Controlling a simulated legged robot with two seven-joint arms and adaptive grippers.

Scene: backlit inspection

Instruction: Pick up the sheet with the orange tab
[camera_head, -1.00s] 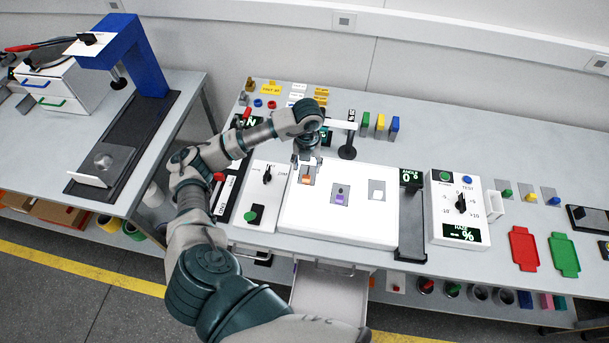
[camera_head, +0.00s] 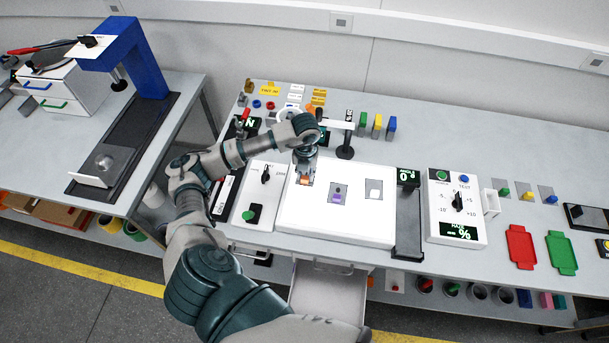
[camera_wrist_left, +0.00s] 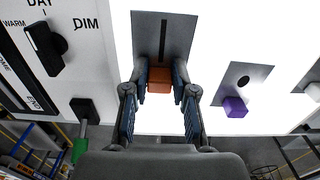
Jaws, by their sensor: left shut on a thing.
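A grey sheet (camera_wrist_left: 180,38) with a dark slit and an orange tab (camera_wrist_left: 159,80) is at the left of the bright white light panel (camera_head: 340,225). My left gripper (camera_head: 304,179) is over that tab. In the left wrist view its fingers (camera_wrist_left: 160,78) are shut on the orange tab, one on each side. The sheet appears flat against the panel; I cannot tell whether it is lifted. A sheet with a purple tab (camera_head: 338,198) lies beside it, and a sheet with a white tab (camera_head: 375,195) lies further right. My right gripper is not in view.
A white box with a black knob and green button (camera_head: 252,214) stands left of the panel. A dark rail (camera_head: 408,215) and a dial box (camera_head: 457,205) stand right. A lamp post (camera_head: 345,151) rises behind. An open drawer (camera_head: 325,290) sits below.

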